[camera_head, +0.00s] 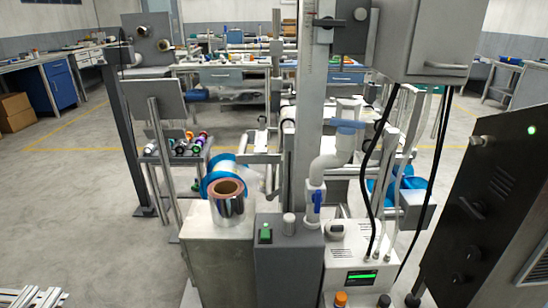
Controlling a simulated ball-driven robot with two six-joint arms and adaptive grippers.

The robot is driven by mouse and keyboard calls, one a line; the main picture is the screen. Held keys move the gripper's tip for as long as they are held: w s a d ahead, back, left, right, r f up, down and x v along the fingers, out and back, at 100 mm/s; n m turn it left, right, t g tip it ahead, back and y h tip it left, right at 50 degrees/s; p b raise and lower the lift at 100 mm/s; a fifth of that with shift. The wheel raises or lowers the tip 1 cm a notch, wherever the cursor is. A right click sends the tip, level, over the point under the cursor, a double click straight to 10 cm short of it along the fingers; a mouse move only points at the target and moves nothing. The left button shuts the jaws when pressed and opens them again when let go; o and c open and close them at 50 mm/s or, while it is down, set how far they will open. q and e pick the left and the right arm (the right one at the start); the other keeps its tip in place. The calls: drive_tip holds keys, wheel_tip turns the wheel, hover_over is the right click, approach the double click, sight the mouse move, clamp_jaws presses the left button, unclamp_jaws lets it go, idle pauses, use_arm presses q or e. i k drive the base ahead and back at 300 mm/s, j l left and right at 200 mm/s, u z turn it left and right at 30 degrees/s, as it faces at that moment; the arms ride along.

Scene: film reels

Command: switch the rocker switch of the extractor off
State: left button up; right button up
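A grey box (289,262) stands in the lower middle of the head view. On its top is a small dark switch with a lit green face (265,235), which looks like a rocker switch. A pale round knob (289,224) stands beside it on the same box. No label tells me whether this box is the extractor, and the switch is too small to read which side is pressed. Neither of my grippers shows in the view.
A metal block (218,250) with a silver film roll (229,204) stands left of the grey box. A white unit (360,262) with a green display stands right, under hanging black cables. A black cabinet (490,190) fills the right edge. Open floor lies left.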

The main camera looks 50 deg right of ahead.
sight(265, 234)
drive_tip(key=z, duration=1.6)
